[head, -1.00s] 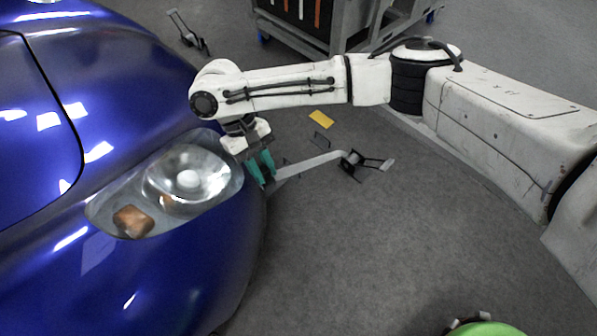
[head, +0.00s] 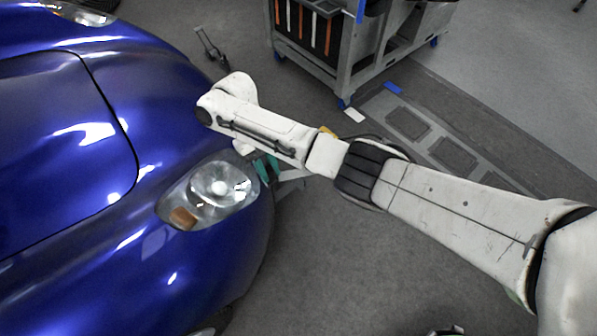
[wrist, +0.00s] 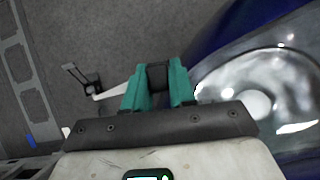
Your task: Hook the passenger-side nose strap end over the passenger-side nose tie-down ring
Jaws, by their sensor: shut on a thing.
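My gripper (head: 265,168) has teal fingers and hangs beside the blue car's nose, just right of the near headlight (head: 212,192). In the wrist view my gripper (wrist: 157,88) is shut on a dark block-like piece, the strap end (wrist: 157,74). The pale strap (wrist: 112,91) runs left from it to a dark ratchet on the floor (wrist: 92,84). I cannot make out the tie-down ring in either view.
The blue car (head: 60,160) fills the left side, its headlight close to my gripper in the wrist view. Another ratchet device (head: 211,47) stands on the floor at the far side. A grey tool cart (head: 345,60) stands at the back. Grey floor in front is open.

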